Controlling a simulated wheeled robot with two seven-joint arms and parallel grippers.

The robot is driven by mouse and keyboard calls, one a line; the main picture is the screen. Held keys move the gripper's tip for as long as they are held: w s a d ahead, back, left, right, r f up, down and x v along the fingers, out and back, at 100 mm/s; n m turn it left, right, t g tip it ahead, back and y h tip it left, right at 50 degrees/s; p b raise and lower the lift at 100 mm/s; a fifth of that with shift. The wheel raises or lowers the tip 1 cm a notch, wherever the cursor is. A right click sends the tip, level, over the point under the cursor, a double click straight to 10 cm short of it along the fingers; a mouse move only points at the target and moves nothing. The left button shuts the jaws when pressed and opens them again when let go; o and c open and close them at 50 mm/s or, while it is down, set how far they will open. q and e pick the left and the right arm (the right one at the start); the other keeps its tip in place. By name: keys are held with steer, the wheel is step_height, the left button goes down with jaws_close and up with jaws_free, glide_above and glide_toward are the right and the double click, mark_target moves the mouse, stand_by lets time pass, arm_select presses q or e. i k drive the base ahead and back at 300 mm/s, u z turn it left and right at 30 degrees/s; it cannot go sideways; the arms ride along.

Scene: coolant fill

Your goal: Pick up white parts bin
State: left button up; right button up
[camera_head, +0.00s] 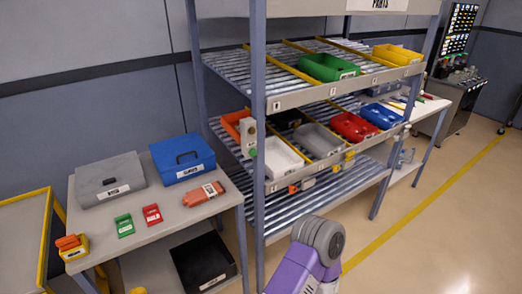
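The white parts bin (283,159) sits on the middle roller shelf of the rack, at its left front, just right of the front post. It looks empty and upright. Neither of my grippers shows. A purple and grey link of one of my arms rises from the bottom edge, below and in front of the rack, apart from the bin.
Beside the white bin are a grey bin (319,141), a red bin (354,127) and a blue bin (381,116). The rack post (258,150) stands close to its left. A workbench (88,220) with cases is at left. Floor at right is clear.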

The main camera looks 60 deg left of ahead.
mark_target(281, 161)
steer(key=u, duration=1)
steer(key=i, duration=0.95)
steer(key=u, duration=1.15)
